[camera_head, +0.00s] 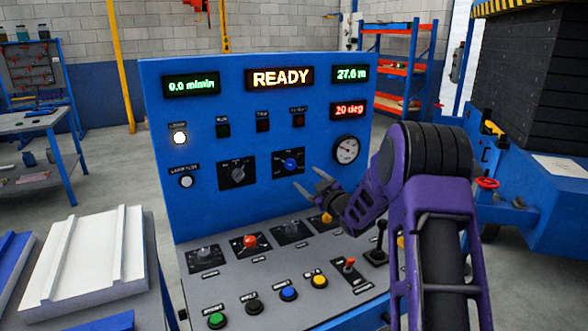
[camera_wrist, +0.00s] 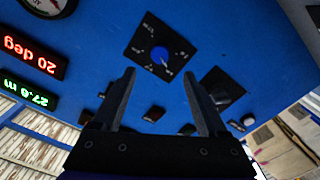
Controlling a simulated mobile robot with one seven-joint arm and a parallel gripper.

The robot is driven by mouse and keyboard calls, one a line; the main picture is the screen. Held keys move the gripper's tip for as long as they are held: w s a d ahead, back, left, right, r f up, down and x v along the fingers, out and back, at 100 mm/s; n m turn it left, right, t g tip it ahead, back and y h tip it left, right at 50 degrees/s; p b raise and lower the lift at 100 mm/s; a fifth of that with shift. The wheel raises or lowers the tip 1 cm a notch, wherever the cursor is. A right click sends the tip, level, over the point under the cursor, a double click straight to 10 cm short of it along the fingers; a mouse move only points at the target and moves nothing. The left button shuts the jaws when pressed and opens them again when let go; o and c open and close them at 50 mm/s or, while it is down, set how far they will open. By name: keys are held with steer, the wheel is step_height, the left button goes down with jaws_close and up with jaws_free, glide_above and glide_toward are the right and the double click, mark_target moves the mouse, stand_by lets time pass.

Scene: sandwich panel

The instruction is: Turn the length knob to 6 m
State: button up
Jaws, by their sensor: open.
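A blue knob (camera_head: 291,163) on a black dial plate sits on the upright blue panel. It also shows in the wrist view (camera_wrist: 160,54), roughly upside down, with a pale pointer mark. Its scale marks are too small to read, so I cannot confirm it is the length knob. My gripper (camera_head: 308,180) is open and empty, just below and right of that knob in the head view. In the wrist view its fingertips (camera_wrist: 159,73) point toward the panel, either side of the knob's line and apart from it. A green display (camera_head: 351,73) reads 27.6 m.
A black knob (camera_head: 238,173) sits left of the blue one, and a round gauge (camera_head: 346,149) sits right. The sloping desk below carries several knobs, push buttons, a red toggle (camera_head: 349,264) and a black lever (camera_head: 379,240). Another display (camera_head: 280,78) reads READY.

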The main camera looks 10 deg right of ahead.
mark_target(292, 166)
steer(key=x, duration=0.9)
steer(key=shift+w+a, duration=0.1)
steer(key=shift+w, duration=0.25)
steer(key=shift+c, duration=0.2)
jaws_close()
